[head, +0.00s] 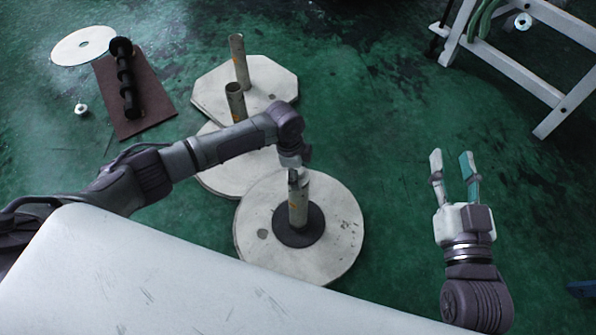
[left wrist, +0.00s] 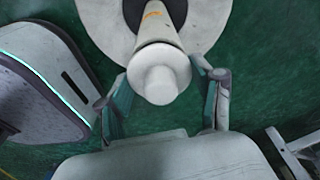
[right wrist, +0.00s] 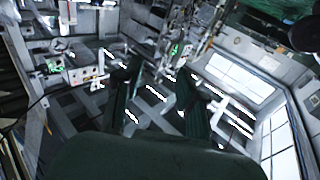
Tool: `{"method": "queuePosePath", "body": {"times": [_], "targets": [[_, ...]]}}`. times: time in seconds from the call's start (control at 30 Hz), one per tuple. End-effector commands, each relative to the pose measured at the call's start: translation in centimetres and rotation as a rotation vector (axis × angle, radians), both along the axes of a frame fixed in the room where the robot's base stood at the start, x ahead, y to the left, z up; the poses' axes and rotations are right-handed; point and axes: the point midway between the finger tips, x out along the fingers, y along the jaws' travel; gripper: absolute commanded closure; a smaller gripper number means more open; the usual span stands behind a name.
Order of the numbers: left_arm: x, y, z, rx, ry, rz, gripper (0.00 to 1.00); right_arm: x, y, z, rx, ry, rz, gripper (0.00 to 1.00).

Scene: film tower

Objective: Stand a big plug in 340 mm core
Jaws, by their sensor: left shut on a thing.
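My left gripper (head: 294,172) is shut on a pale big plug (left wrist: 160,78), which has a rounded end facing the wrist camera. It is at the top of an upright beige core (head: 298,207) with an orange mark. In the left wrist view the plug lines up with this core (left wrist: 156,30); whether it sits inside the core's mouth is hidden. The core stands in a dark ring on a round pale plate (head: 345,225). My right gripper (head: 455,172) is open and empty over the floor at the right.
Two other upright cores, one nearer (head: 236,100) and one farther (head: 239,60), stand on pale plates behind my left arm. A brown mat (head: 150,110) holds a black ribbed rod (head: 125,75) beside a pale disc (head: 82,46). A white frame (head: 520,75) stands back right; green floor between is clear.

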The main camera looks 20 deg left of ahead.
Motion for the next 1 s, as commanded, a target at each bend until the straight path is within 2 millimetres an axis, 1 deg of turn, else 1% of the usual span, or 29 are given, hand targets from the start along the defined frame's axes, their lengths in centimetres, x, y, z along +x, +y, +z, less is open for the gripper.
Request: {"method": "queuePosePath", "body": {"times": [0.67,0.7,0.77,0.8,0.87,1.0], "targets": [[0.0,0.0,-0.9,-0.001,-0.001,0.000,0.68,-0.1,0.2,1.3,0.022,-0.077,0.003,0.60],[0.0,0.0,-0.9,-0.001,-0.001,0.000,0.30,-0.1,0.2,1.5,0.023,-0.083,0.003,0.60],[0.0,0.0,-0.9,-0.001,-0.001,0.000,0.20,-0.1,0.2,1.6,0.024,-0.087,0.003,0.60],[0.0,0.0,-0.9,-0.001,-0.001,0.000,0.14,-0.1,0.2,1.6,0.024,-0.087,0.003,0.60],[0.0,0.0,-0.9,-0.001,-0.001,0.000,0.04,-0.1,0.2,1.6,0.024,-0.087,0.004,0.60],[0.0,0.0,-0.9,0.000,-0.001,0.000,0.04,0.0,0.2,1.5,0.023,-0.084,0.004,0.60]]}}
